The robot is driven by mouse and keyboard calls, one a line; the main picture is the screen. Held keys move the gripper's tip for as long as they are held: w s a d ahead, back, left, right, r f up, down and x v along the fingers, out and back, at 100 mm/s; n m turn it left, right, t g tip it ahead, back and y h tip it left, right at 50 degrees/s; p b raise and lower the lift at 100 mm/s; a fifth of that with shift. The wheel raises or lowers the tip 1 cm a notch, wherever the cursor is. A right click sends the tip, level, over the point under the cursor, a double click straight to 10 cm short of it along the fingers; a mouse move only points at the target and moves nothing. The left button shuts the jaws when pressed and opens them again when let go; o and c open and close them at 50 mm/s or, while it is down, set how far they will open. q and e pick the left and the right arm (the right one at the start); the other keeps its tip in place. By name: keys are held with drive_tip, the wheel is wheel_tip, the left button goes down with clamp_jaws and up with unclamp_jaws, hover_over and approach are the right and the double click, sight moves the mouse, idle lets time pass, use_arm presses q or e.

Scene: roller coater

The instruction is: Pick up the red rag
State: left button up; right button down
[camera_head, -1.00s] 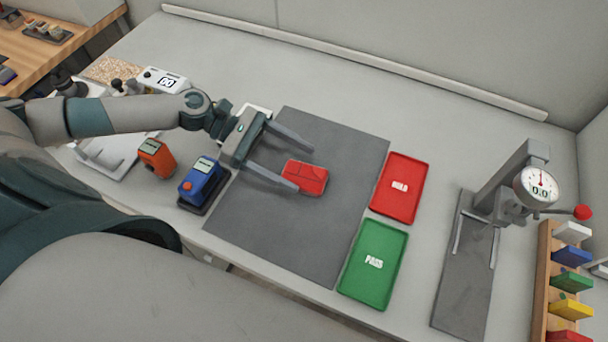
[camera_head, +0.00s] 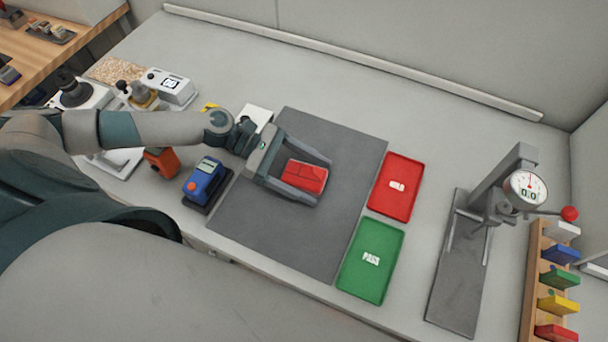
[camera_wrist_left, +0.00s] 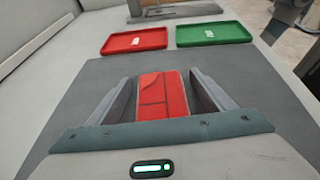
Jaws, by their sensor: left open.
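The red rag (camera_head: 304,176) is a folded red rectangle with crease lines, lying flat on the dark grey mat (camera_head: 285,243). My left gripper (camera_head: 322,184) is open, with one finger along each side of the rag. In the left wrist view the rag (camera_wrist_left: 163,96) lies between the two fingers of the left gripper (camera_wrist_left: 163,90), with a narrow gap visible on the left side. Whether the fingers touch the mat is hard to tell. My right gripper is not in view.
A red tray (camera_head: 397,187) and a green tray (camera_head: 371,261) sit right of the mat. A gauge stand (camera_head: 497,205) is farther right, beside a rack of coloured blocks (camera_head: 540,285). Blue (camera_head: 205,183) and orange (camera_head: 161,162) devices stand left of the mat.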

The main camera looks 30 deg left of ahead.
use_arm(q)
drive_tip(key=c, duration=1.2)
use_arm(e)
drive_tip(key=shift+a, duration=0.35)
use_arm(q)
drive_tip(key=shift+r, duration=0.1)
